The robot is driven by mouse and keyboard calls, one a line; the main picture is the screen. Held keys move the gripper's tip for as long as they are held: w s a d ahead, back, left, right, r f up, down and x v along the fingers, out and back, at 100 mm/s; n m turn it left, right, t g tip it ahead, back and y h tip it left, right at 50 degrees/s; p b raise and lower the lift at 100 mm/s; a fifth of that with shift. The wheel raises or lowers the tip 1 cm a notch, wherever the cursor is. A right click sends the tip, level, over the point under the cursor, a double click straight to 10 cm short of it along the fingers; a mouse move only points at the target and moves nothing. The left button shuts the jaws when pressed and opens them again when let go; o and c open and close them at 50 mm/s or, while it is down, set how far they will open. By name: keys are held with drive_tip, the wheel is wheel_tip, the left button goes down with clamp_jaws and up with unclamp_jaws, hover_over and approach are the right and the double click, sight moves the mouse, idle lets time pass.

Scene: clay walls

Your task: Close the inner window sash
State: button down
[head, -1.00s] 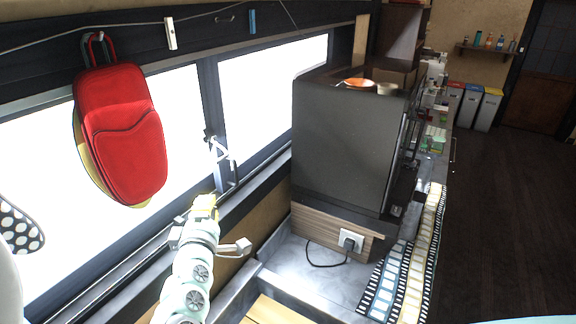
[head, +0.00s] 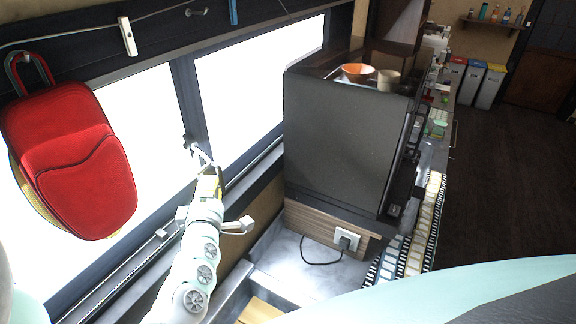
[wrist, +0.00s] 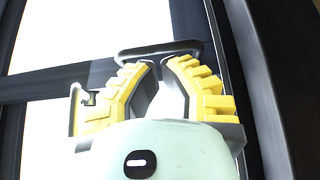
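The window (head: 245,85) has bright panes in dark frames, left and right of a dark upright (head: 189,100). A pale metal handle (head: 199,155) projects low on this upright, and my gripper (head: 209,178) is at its near end. In the wrist view a dark bar-like handle (wrist: 160,48) spans just beyond the yellow fingertips of my gripper (wrist: 160,64). The fingertips are close together, with a narrow gap. The contact is hidden, so I cannot tell whether they grip the handle. Which pane belongs to the inner sash is unclear.
A red bag (head: 75,160) hangs in front of the left pane. A large dark appliance (head: 340,140) stands right of the window, with bowls (head: 357,72) on top. A socket with a cable (head: 346,239) is below it. Open dark floor (head: 505,170) lies at the right.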

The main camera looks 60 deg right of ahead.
drive_tip(key=shift+d+f, duration=0.1)
drive_tip(key=b, duration=0.1)
drive_tip(key=d+b, duration=0.1)
drive_tip(key=b, duration=0.1)
drive_tip(key=shift+w+d+f, duration=0.1)
drive_tip(key=shift+w+f, duration=0.1)
drive_tip(key=shift+w+d+r+b, duration=0.15)
drive_tip(key=shift+d+b, duration=1.2)
drive_tip(key=shift+d, duration=1.35)
drive_tip(key=shift+w+d+b, duration=0.25)
drive_tip(key=shift+d+b, duration=1.15)
drive_tip(key=shift+d, duration=1.35)
drive_tip(key=shift+w+d+r+b, duration=0.15)
drive_tip(key=shift+d+b, duration=1.2)
drive_tip(key=shift+d, duration=1.35)
